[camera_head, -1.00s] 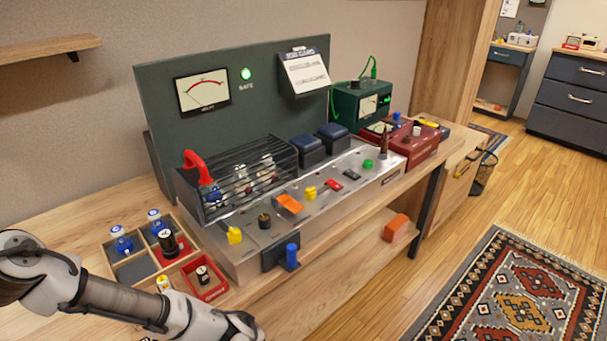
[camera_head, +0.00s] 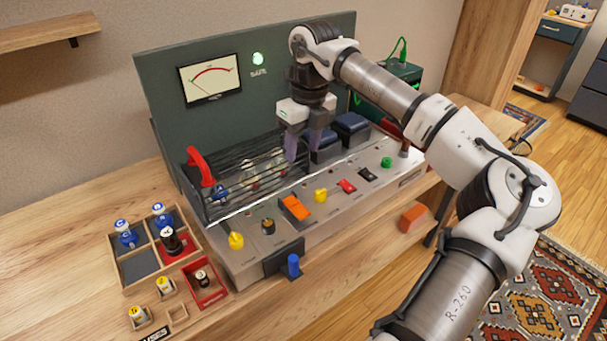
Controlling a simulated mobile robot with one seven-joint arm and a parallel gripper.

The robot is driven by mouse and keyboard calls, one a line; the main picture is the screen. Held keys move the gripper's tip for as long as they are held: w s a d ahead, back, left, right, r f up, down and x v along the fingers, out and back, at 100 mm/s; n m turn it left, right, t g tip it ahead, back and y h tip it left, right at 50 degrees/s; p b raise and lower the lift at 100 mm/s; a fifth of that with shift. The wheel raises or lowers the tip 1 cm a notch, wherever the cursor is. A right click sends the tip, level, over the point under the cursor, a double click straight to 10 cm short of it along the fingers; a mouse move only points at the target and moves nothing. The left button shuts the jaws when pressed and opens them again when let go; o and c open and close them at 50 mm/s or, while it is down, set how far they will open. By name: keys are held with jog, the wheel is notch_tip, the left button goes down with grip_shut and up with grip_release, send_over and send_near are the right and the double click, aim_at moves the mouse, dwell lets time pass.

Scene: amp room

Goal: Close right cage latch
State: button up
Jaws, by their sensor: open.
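The wire cage (camera_head: 240,182) stands closed-looking on the sloping metal panel, with a red handle (camera_head: 200,166) at its left end. I cannot tell for sure which part is the right cage latch. My gripper (camera_head: 304,155) points down, open and empty, over the cage's right end and beside the dark blue blocks. Its fingers hide part of that corner; contact is unclear.
Orange switch (camera_head: 296,207), red switch (camera_head: 346,186) and green knob (camera_head: 386,162) line the panel. Dark blue blocks (camera_head: 350,128) stand right of the cage. My arm covers the right side.

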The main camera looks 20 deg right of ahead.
jog(key=m+h, duration=0.1)
send_over(321, 191)
notch_tip(321, 191, down, 13)
jog(key=p, duration=0.2)
jog(key=shift+f+p, duration=0.1)
jog(key=shift+p, duration=0.25)
jog(key=c, duration=1)
jog(key=shift+o, duration=0.2)
